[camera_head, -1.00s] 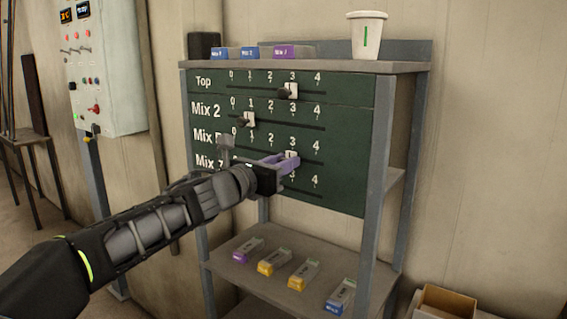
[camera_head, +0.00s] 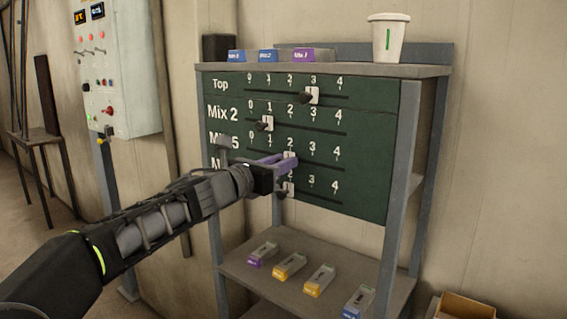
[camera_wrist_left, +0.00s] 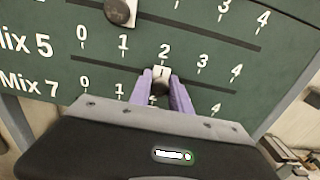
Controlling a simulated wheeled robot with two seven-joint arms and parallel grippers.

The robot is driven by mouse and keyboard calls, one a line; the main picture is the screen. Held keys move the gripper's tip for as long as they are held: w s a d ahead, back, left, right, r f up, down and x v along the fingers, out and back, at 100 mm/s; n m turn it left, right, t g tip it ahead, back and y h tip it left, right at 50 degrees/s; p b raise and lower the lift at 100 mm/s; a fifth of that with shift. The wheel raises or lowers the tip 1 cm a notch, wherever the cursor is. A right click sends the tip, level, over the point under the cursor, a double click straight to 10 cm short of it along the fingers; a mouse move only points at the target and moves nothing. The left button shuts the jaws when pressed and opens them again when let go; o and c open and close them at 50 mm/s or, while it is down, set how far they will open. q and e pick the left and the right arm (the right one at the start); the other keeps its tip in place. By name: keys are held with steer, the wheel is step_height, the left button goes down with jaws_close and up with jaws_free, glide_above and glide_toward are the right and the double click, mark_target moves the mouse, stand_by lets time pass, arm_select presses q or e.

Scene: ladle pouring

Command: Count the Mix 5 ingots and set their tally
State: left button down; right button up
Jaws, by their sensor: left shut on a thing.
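The dark green tally board (camera_head: 365,170) has a slider row for each name. My left gripper (camera_head: 284,161) is shut on the Mix 5 slider knob (camera_head: 290,156). In the left wrist view, its purple fingers stand on both sides of the knob (camera_wrist_left: 161,76), which sits under the 2. The Top knob (camera_head: 312,95) is near 3, the Mix 2 knob (camera_head: 265,124) near 1, and the Mix 7 knob (camera_head: 287,188) near 2, partly hidden by my gripper. Two orange-ended ingots (camera_head: 289,267) (camera_head: 319,281) lie on the lower shelf; their labels are too small to read. My right gripper is out of view.
A purple-ended ingot (camera_head: 262,254) and a blue-ended ingot (camera_head: 358,302) share the lower shelf (camera_head: 240,272). Two blue blocks (camera_head: 268,56) and a purple one (camera_head: 312,55) sit on top beside a white cup (camera_head: 388,38). A control box (camera_head: 115,75) hangs at left.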

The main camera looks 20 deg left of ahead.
arm_select(q)
steer(key=c, duration=1.2)
jaws_free()
steer(key=shift+a, duration=0.1)
steer(key=shift+c, duration=0.2)
steer(key=b+v, duration=0.1)
steer(key=v, duration=0.6)
steer(key=shift+s+b, duration=0.35)
